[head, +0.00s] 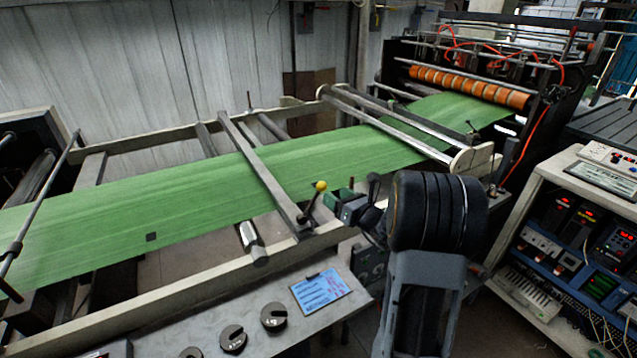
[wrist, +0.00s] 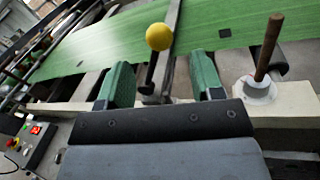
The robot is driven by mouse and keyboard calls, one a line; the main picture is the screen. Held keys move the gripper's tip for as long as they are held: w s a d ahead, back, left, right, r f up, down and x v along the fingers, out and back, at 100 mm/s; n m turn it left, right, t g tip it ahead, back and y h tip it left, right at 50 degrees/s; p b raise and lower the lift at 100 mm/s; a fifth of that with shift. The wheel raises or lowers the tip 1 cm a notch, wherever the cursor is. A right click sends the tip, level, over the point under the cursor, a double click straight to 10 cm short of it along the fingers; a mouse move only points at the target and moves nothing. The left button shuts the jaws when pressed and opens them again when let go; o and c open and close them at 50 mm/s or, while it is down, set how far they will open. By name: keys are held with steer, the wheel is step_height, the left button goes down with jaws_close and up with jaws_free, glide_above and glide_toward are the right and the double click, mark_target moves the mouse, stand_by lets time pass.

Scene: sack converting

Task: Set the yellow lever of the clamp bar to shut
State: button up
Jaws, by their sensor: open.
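The clamp bar (head: 262,170) is a long grey bar lying across the green web (head: 170,195). It also shows in the wrist view (wrist: 173,25). At its near end stands the lever, a short dark stem with a yellow ball knob (head: 320,186). The stem leans a little to the right in the head view. My gripper (head: 341,203) has green fingers and is open just to the right of the lever. In the wrist view the knob (wrist: 159,37) and stem appear between the open fingers (wrist: 162,80), beyond their tips. I see no contact.
A brown rod (wrist: 267,48) stands in a pale round socket (wrist: 257,91) right of my fingers. A pale frame rail (head: 200,290) runs below the web. A panel with black knobs (head: 273,316) and a blue card (head: 320,289) is in front.

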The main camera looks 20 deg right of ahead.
mark_target(318, 184)
steer(key=p+x, duration=0.1)
steer(key=x, duration=0.7)
steer(key=shift+w+a+f+p, duration=0.1)
steer(key=shift+w+p, duration=0.2)
steer(key=shift+w, duration=0.05)
jaws_close()
